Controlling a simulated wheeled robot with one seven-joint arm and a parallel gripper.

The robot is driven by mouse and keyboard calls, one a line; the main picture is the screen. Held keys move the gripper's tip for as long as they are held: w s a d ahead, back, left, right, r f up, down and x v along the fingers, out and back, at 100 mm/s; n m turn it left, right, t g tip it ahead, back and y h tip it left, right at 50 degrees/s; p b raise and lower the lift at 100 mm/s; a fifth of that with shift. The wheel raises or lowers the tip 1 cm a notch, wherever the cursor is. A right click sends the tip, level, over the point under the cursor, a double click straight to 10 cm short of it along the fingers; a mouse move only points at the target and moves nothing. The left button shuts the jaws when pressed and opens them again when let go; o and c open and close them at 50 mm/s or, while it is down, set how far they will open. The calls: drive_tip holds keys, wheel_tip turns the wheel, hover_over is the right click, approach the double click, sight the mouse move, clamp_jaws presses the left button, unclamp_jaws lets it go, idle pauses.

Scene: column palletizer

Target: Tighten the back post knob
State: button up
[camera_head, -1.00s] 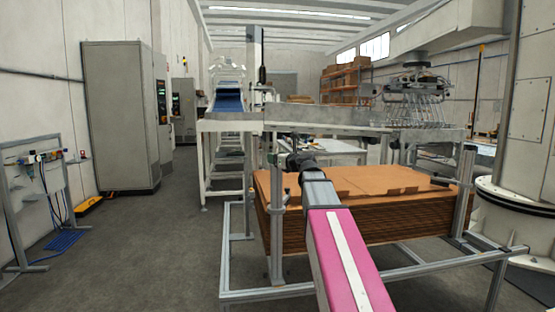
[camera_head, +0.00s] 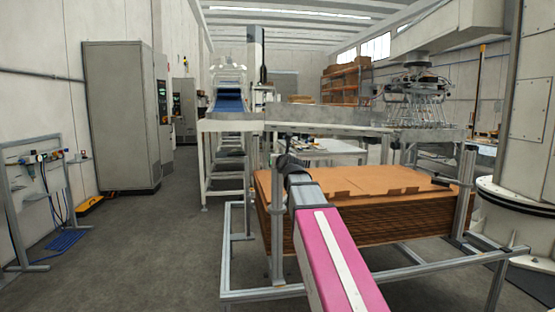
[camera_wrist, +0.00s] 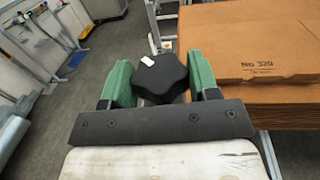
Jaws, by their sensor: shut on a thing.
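The back post knob (camera_wrist: 160,80) is a black, lobed knob with a small white mark on top, seen in the wrist view. My gripper (camera_wrist: 160,63) has green fingers, one on each side of the knob, and is shut on it. In the head view my gripper (camera_head: 284,162) is at the upper part of the near-left metal post (camera_head: 277,235). The knob cannot be made out there behind my wrist.
A stack of flat brown cardboard (camera_head: 350,212) lies right beside the post, inside a metal frame (camera_head: 265,295). A conveyor (camera_head: 229,101) stands behind. Grey cabinets (camera_head: 120,115) stand at the left. The floor (camera_head: 150,250) left of the frame is clear.

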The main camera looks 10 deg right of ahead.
drive_tip(key=shift+h, duration=0.3)
idle(0.4)
drive_tip(key=o, duration=0.9)
drive_tip(key=s, duration=0.7)
drive_tip(key=s+d, duration=0.1)
drive_tip(key=s, duration=0.2)
drive_tip(key=shift+s, duration=0.4)
